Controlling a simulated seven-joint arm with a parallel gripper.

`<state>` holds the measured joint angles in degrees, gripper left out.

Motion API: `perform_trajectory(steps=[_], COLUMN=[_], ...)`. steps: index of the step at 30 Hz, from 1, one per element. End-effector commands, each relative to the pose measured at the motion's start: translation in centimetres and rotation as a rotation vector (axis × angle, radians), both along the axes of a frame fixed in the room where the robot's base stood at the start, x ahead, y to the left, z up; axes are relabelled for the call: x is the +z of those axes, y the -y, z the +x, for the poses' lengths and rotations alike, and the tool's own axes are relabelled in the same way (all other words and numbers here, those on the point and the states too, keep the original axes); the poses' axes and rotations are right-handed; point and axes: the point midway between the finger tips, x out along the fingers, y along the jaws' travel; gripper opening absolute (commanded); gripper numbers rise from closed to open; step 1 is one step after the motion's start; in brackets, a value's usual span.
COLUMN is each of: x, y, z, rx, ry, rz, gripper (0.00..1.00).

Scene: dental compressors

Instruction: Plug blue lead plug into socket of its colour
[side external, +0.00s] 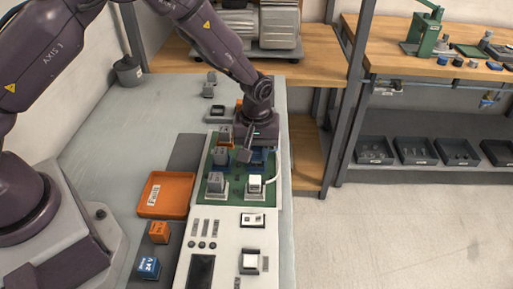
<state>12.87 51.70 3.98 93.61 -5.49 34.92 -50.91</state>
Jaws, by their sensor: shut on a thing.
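My gripper (248,155) points down over the far half of the green board (236,190) and is shut on a small piece. Blue shows right beside and under the fingers; I take the held piece to be the blue lead plug (263,158), mostly hidden by the jaws. I cannot tell whether it sits in a socket or just above one. A grey block with a blue base (220,156) stands just left of the fingers, and one with an orange base (226,133) stands behind it. The lead itself is not clear to see.
On the board's near side stand a grey block (216,183) and a white plug (255,184) with a pale lead. The grey bench is clear at far left.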

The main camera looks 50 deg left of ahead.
Motion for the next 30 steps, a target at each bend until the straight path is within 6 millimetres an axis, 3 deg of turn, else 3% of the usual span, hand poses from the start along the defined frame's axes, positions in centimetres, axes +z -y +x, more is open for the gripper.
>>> perform_trajectory(steps=[30], x=[-1.12], y=[0.00], z=[0.03], rx=[-0.001], ry=[0.001], rz=[0.000], gripper=[0.04])
